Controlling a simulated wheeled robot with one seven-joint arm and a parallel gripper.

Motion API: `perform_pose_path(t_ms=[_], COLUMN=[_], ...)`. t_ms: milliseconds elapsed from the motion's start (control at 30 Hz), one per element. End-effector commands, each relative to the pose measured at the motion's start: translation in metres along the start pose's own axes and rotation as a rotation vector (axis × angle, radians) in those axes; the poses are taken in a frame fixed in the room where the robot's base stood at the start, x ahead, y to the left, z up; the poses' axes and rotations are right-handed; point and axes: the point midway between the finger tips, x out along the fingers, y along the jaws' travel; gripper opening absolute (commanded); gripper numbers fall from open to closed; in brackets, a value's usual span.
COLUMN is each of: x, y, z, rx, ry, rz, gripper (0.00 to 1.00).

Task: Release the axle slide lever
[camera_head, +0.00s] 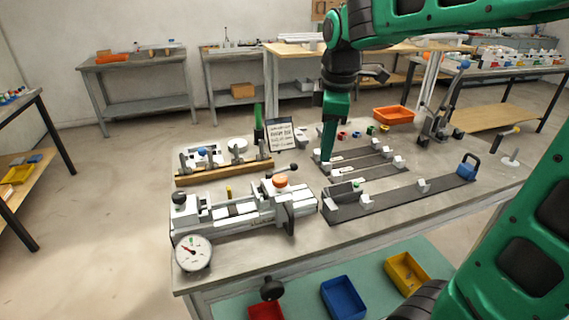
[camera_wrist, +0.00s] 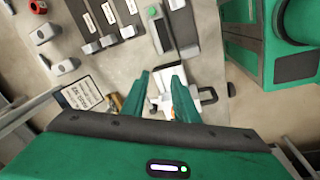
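The grey slide fixture (camera_head: 232,212) stands at the front left of the bench, with an orange knob (camera_head: 280,181) on top. I cannot tell for sure that this is the axle slide lever. My gripper (camera_head: 328,163) points down beyond the fixture's right end, by the left ends of the dark rails. In the wrist view, my gripper (camera_wrist: 162,76) has its two green fingers apart, with nothing held. Part of a pale fixture (camera_wrist: 207,93) with a dark handle shows beyond the fingers, partly hidden by them.
A placard (camera_head: 281,134) stands behind the fixture, near a brown-edged rack (camera_head: 222,172). A round dial gauge (camera_head: 193,252) is at the front left. Dark rails (camera_head: 400,198) with small blocks lie to the right. An orange tray (camera_head: 393,114) is at the back.

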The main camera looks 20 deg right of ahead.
Motion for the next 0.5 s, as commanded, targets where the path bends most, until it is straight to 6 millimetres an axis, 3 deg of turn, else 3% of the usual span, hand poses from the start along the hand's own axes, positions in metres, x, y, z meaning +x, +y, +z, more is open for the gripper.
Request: perform_pose_path(t_ms=[33,100,200,367,500], x=[-0.003,-0.007,-0.011,-0.010,0.005], y=[0.006,0.012,0.016,0.017,0.017], z=[-0.024,-0.049,-0.075,-0.091,-0.092], rx=[-0.119,-0.264,-0.408,-0.504,-0.509], ry=[0.008,0.016,0.025,0.030,0.029], rz=[0.008,0.020,0.033,0.040,0.038], gripper=[0.27,0.27,0.27,0.27,0.27])
